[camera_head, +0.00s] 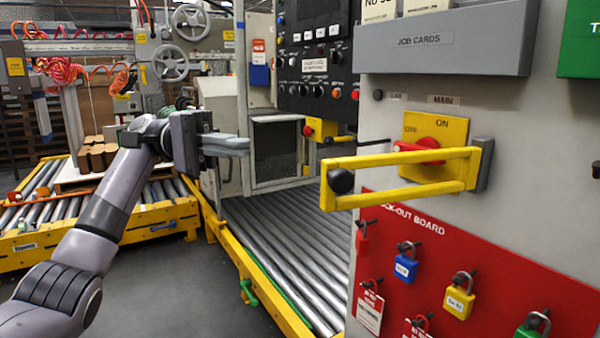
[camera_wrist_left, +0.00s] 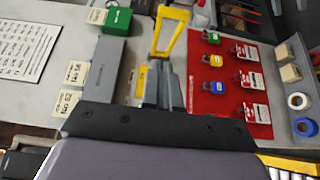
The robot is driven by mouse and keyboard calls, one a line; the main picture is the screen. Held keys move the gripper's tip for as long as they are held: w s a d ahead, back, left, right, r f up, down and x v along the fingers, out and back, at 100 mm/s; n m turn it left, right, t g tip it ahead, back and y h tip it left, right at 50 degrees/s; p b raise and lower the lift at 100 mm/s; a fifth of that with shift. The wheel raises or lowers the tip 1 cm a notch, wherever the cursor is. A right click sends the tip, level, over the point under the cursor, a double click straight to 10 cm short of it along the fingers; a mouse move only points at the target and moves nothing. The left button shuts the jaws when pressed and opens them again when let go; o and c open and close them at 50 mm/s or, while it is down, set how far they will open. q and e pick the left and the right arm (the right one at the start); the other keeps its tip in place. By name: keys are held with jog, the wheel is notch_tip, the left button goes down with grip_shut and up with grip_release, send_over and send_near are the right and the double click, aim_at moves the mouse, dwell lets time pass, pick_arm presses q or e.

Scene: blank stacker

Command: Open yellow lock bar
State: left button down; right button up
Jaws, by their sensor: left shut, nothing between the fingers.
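The yellow lock bar (camera_head: 400,160) is a two-railed frame on the grey panel, with a black knob (camera_head: 341,181) at its left end and a grey bracket (camera_head: 484,165) at its right end. It extends across the front of the yellow switch plate (camera_head: 450,128) with its red handle (camera_head: 420,145). My left gripper (camera_head: 243,145) is shut and empty, left of the bar and apart from it in the head view. In the left wrist view, the bar (camera_wrist_left: 172,25) shows beyond my gripper fingers (camera_wrist_left: 167,88). My right gripper is out of view.
A red lock-out board (camera_head: 520,265) with several padlocks and tags is below the bar. A grey job-card holder (camera_head: 440,50) juts out above. A roller conveyor (camera_head: 285,245) with a yellow side rail runs left of the panel. Open floor lies at lower left.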

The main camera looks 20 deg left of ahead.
pick_arm(q)
jog(key=s+d+b, duration=0.1)
jog(key=s+d, duration=0.3)
jog(key=d, duration=0.8)
jog(key=shift+s+d, duration=0.15)
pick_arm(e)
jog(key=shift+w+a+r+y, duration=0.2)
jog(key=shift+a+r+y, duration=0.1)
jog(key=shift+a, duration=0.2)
